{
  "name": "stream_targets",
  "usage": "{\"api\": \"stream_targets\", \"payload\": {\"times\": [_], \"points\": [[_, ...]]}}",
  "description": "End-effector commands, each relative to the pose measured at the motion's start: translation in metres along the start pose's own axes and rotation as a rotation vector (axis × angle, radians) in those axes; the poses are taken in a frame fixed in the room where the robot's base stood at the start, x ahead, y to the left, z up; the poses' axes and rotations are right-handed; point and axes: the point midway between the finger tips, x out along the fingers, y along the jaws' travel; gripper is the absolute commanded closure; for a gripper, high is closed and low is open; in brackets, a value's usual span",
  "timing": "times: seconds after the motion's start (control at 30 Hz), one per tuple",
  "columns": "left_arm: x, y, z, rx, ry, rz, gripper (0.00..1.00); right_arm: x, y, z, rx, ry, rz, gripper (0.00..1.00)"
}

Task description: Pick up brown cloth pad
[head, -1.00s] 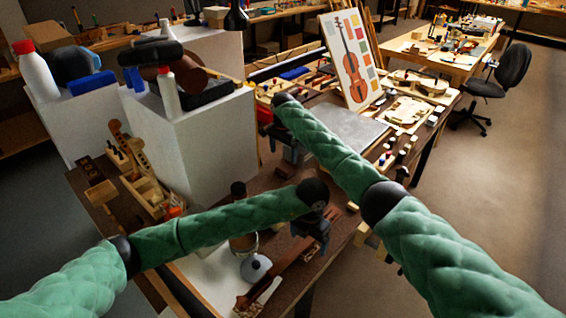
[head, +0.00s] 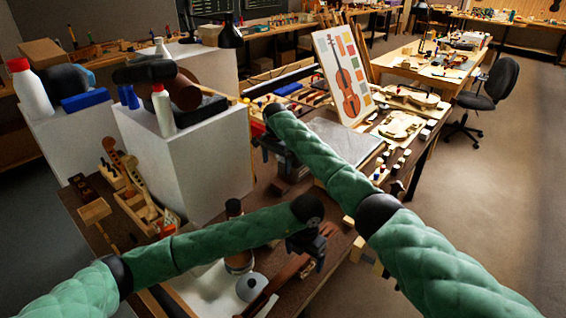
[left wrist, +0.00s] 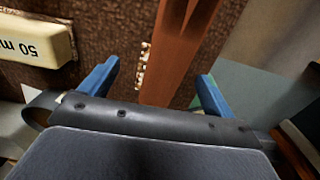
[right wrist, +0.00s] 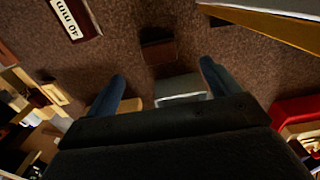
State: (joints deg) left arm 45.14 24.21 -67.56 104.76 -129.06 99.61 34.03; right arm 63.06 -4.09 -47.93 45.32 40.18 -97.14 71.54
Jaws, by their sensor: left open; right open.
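A dark brown, flat-looking piece (right wrist: 158,50), which may be the brown cloth pad, lies on the brown bench top just beyond my right fingers in the right wrist view. Whether it is cloth is too dark to tell. My right gripper (right wrist: 164,84) is open above the bench, with a grey block (right wrist: 181,90) showing between its fingers. In the head view my right gripper (head: 287,162) hangs beside the white box, partly hidden by its arm. My left gripper (head: 312,246) is open above a long reddish-brown wooden piece (head: 283,283), which shows between its fingers in the left wrist view (left wrist: 178,55).
A tall white box (head: 190,150) with bottles on top stands left of my right gripper. A jar with a dark lid (head: 236,208) and a grey domed object (head: 251,286) stand near my left arm. A cream "50" block (left wrist: 38,40) lies beside my left gripper.

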Motion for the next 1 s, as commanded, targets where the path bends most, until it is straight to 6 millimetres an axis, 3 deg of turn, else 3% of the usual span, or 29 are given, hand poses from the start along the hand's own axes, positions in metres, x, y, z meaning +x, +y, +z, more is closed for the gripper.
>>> {"api": "stream_targets", "payload": {"times": [0.3,0.57,1.0], "points": [[0.000,0.000,0.000,0.000,0.000,0.000,0.11,0.049,0.001,0.000,0.000,-0.001,0.002,0.11],[0.000,0.000,0.000,0.000,0.000,0.000,0.11,0.065,0.001,0.000,0.000,0.000,0.001,0.11],[0.000,0.000,0.000,0.000,0.000,0.000,0.11,0.112,0.005,-0.002,0.001,0.000,0.000,0.11]]}}
